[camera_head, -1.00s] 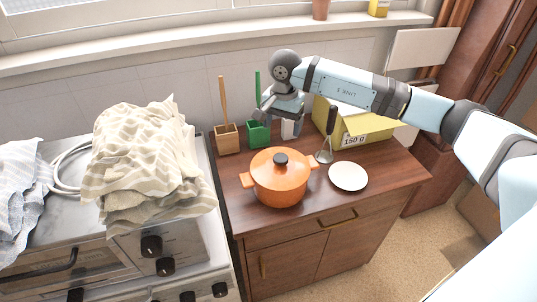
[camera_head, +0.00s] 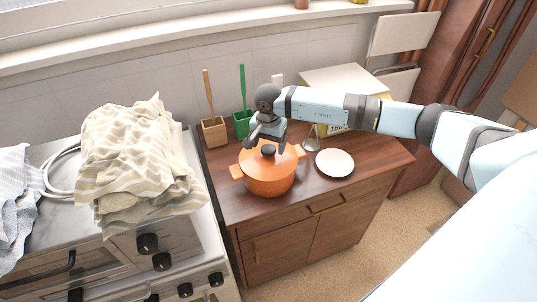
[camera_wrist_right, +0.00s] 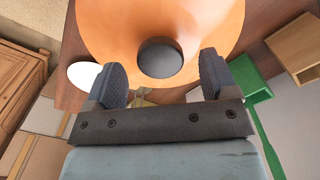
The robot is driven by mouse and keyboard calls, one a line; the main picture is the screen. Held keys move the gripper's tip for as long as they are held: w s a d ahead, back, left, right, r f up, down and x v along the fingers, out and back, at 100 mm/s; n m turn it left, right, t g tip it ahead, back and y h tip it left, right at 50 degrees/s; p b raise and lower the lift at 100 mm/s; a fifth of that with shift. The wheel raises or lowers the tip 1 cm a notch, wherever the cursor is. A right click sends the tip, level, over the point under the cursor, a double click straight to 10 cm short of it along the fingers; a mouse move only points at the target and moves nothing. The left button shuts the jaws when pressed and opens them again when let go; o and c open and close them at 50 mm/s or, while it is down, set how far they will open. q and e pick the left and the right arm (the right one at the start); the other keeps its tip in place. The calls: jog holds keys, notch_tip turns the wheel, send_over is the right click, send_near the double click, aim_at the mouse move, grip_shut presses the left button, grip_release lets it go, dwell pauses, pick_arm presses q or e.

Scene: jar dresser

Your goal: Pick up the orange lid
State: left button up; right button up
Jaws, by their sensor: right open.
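The orange lid (camera_head: 256,159) sits on the orange pot (camera_head: 270,183) on the wooden dresser top. Its dark round knob (camera_head: 268,150) shows at the centre. My right gripper (camera_head: 267,140) is just above the knob and hides the far part of the lid. In the right wrist view, the gripper (camera_wrist_right: 160,80) is open, with one finger on each side of the knob (camera_wrist_right: 160,57) and a gap on both sides. The orange lid (camera_wrist_right: 110,25) fills the top of that view. My left gripper is not in view.
A white plate (camera_head: 335,163) lies right of the pot, with a whisk-like utensil (camera_head: 311,139) behind it. Wooden (camera_head: 214,131) and green (camera_head: 242,123) holders stand behind left. A yellow box (camera_head: 345,80) is behind my right arm. A cloth heap (camera_head: 140,160) lies on the stove.

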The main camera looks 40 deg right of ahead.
notch_tip(320, 180, down, 3)
jog(key=shift+r, duration=0.2)
jog(key=c, duration=1.1)
jog(key=shift+r, duration=0.1)
